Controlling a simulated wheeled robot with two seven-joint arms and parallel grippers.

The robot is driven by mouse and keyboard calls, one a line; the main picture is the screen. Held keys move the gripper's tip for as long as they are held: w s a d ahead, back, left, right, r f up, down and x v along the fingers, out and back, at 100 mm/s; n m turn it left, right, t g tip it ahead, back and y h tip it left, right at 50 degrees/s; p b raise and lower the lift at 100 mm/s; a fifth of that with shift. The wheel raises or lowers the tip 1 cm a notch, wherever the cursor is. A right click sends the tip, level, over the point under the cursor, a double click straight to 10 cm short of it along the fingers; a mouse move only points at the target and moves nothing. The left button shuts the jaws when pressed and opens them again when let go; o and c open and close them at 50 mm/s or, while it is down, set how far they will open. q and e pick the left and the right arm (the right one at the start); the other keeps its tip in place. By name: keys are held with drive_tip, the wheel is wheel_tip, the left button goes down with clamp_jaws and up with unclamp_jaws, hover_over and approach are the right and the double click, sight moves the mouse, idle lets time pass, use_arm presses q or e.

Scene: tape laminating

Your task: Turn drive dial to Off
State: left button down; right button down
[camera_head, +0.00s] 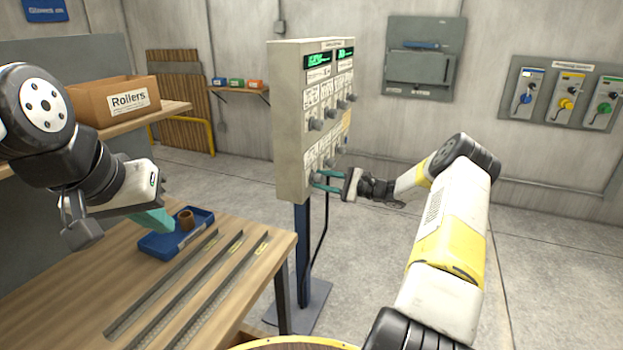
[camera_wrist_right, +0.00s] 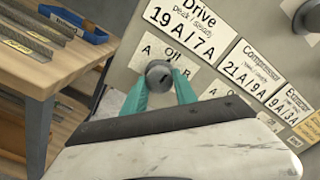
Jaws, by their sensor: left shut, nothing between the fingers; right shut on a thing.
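The control panel (camera_head: 288,125) stands on a blue post, with green displays and several dials on its face. In the head view, my right gripper (camera_head: 318,184) is at the panel's lower part. My left gripper (camera_head: 165,222) is shut and empty above the blue tray.
A wooden table (camera_head: 70,295) at left holds the blue tray (camera_head: 150,246) with a brown roll (camera_head: 186,219) and several metal strips. A Rollers box (camera_head: 115,100) sits on a shelf. Wall switch boxes (camera_head: 565,95) are at back right. The floor right of the panel is clear.

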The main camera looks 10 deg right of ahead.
drive_tip(key=c, duration=1)
unclamp_jaws()
drive_tip(key=shift+o, duration=0.2)
drive_tip(key=v, duration=0.7)
drive_tip(key=shift+s+d, duration=0.25)
drive_tip(key=shift+d, duration=0.1)
drive_tip(key=s+a+r+n+g+h, duration=0.6)
drive_tip(key=s+a+r+n+g, duration=0.25)
drive_tip(key=s+a+r, duration=0.65)
drive_tip(key=s+r+n+t+h, duration=0.2)
drive_tip(key=s+r+n+h, duration=0.1)
drive_tip(key=s, duration=0.9)
drive_tip(key=s+r+n+t+h, duration=0.2)
drive_tip(key=s+n, duration=0.3)
drive_tip(key=s, duration=0.8)
drive_tip(key=shift+r+t+h, duration=0.35)
drive_tip(key=shift+h, duration=0.55)
